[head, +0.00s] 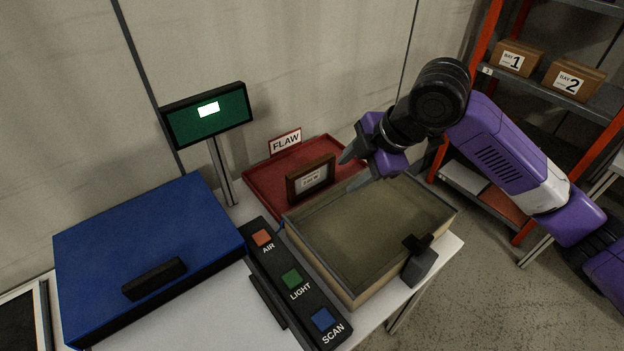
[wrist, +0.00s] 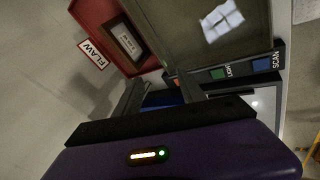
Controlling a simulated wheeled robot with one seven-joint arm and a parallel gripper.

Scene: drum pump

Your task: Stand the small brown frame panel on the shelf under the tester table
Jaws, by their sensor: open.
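The small brown frame panel (head: 311,178), with a pale label in its middle, stands upright in the red FLAW tray (head: 258,178), near the tray's front edge. It also shows in the wrist view (wrist: 127,42), at the upper left. My gripper (head: 352,169) is open and empty, just right of the panel and above the back edge of the shallow box. Its two fingers show in the wrist view (wrist: 158,82), apart from the panel. The white tester table (head: 225,312) carries these things. The shelf under it is hidden from both views.
A shallow open box (head: 370,235) with a dark clamp fills the table's right end. A button panel (head: 291,282), blue case (head: 150,255) and green screen (head: 207,113) stand left. An orange-posted rack (head: 471,80) with cartons stands at right. Grey floor (head: 480,300) is clear there.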

